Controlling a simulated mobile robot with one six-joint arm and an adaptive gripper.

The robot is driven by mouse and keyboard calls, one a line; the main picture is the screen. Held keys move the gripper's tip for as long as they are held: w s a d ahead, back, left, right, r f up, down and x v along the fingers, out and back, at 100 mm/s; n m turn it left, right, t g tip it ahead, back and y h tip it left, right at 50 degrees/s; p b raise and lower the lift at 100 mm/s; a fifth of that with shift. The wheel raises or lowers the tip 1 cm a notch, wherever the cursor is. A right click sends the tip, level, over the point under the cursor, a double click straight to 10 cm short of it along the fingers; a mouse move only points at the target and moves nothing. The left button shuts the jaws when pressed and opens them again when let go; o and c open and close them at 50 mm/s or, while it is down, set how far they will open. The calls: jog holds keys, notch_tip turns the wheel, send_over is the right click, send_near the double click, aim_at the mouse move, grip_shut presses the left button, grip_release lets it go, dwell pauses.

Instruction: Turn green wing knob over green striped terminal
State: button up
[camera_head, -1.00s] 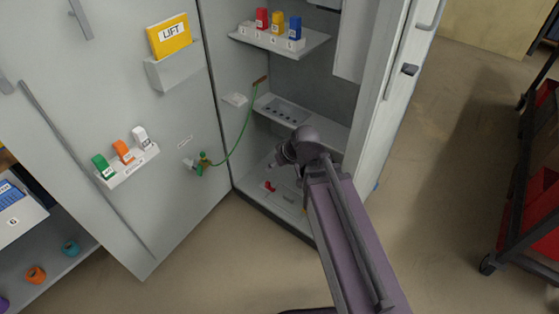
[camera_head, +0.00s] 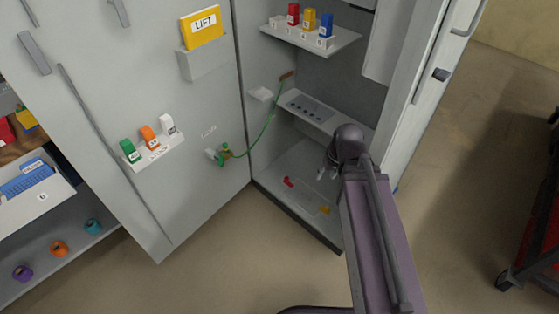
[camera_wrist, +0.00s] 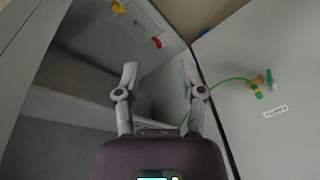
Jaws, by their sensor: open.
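A small green fitting with a brass-coloured body (camera_head: 224,153) sits on the inner face of the left cabinet door; it also shows at the right of the wrist view (camera_wrist: 260,85). Its green parts look like the wing knob, but the shape is too small to be sure. A green cable (camera_head: 266,128) runs from it up to a brown-red end piece (camera_head: 287,76) at the cabinet wall. I cannot make out a green striped terminal. My gripper (camera_wrist: 160,75) is open and empty inside the cabinet opening, to the right of the fitting and apart from it.
A red piece (camera_head: 288,181) and a yellow piece (camera_head: 325,209) lie low in the cabinet. A grey shelf (camera_head: 318,112) is above. The door carries a rack of coloured blocks (camera_head: 152,150) and a LIFT binder (camera_head: 202,27). A red cart (camera_head: 540,240) stands right.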

jog(key=s+d+m+g+h, duration=0.1)
jog(key=s+d+m, duration=0.1)
jog(key=d, duration=0.4)
jog(key=shift+s+d+f+m+g+h, duration=0.15)
jog(key=shift+s+f+m+g+h, duration=0.2)
jog(key=shift+s, duration=0.2)
jog(key=shift+o, duration=0.4)
jog(key=shift+r, duration=0.1)
